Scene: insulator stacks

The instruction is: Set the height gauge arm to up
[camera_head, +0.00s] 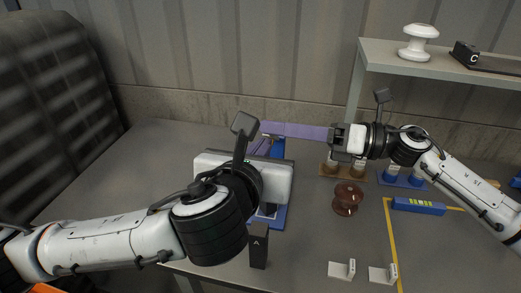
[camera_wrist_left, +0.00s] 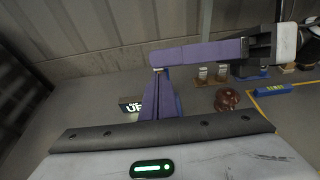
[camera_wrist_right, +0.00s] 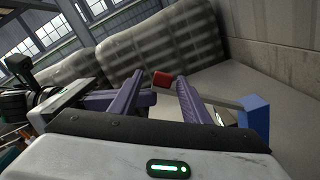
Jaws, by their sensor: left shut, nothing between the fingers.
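The height gauge has a blue post (camera_head: 278,147) and a blue base (camera_head: 282,216), largely hidden behind my left arm in the head view. In the right wrist view its blue part (camera_wrist_right: 256,116) stands at the right, with a pale bar beside it. A small red block (camera_wrist_right: 162,78) shows between the right fingertips; I cannot tell if they touch it. A label reading "UP" (camera_wrist_left: 130,105) lies left of my left fingers. My left gripper (camera_wrist_left: 158,72) is shut and empty, close to the post. My right gripper (camera_head: 264,128) is open, its purple fingers reaching left behind the post.
A brown insulator (camera_head: 348,199), black "A" block (camera_head: 259,246), white brackets (camera_head: 342,269) and a blue level (camera_head: 418,206) lie on the table. Small stands are behind my right gripper. A shelf (camera_head: 400,60) at the back right holds a white insulator (camera_head: 418,43). The table's left is clear.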

